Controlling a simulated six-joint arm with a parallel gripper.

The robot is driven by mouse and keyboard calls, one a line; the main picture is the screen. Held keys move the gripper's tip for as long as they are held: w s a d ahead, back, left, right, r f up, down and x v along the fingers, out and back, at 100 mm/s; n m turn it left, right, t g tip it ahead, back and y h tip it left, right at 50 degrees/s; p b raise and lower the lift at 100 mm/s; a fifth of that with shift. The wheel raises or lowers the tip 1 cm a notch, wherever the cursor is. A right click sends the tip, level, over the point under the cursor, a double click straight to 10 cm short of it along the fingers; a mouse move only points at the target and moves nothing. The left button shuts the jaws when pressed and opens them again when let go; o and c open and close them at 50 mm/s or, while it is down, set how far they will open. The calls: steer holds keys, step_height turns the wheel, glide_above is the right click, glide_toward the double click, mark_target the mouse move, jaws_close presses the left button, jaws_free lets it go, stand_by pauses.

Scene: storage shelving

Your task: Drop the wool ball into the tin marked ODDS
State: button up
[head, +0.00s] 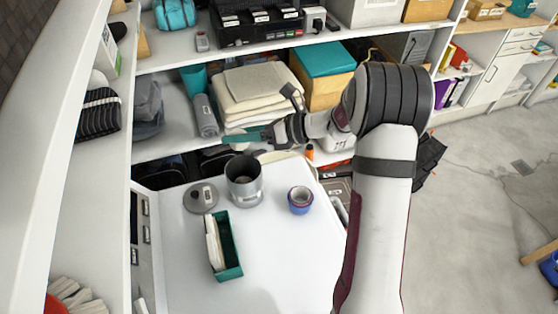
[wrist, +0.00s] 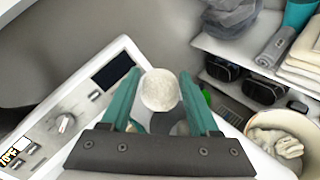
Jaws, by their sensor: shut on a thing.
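My gripper (head: 240,136) has teal fingers and is held above the far edge of the white top, in front of the shelves. In the wrist view my gripper (wrist: 160,92) is shut on a pale, round wool ball (wrist: 161,90) at its fingertips. In the head view the ball is hard to make out. An open, grey metal tin (head: 244,190) stands upright on the white top, below and nearer than the gripper. Its marking cannot be read. A round grey lid (head: 201,198) lies left of it.
A teal box (head: 230,256) with white contents and a blue-purple roll (head: 300,200) stand on the white top (head: 285,260). Shelves with folded towels (head: 255,85) rise behind. A basket with cloth (wrist: 280,135) is at the right of the wrist view. The front right top is clear.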

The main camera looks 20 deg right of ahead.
steer(key=shift+w+a+f, duration=0.1)
steer(key=shift+w+a, duration=0.05)
steer(key=shift+a, duration=0.1)
steer(key=shift+f, duration=2.85)
steer(key=o, duration=1.4)
steer(key=shift+o, duration=0.2)
steer(key=shift+d, duration=0.1)
steer(key=v, duration=1.5)
steer(key=shift+s+d+r, duration=0.25)
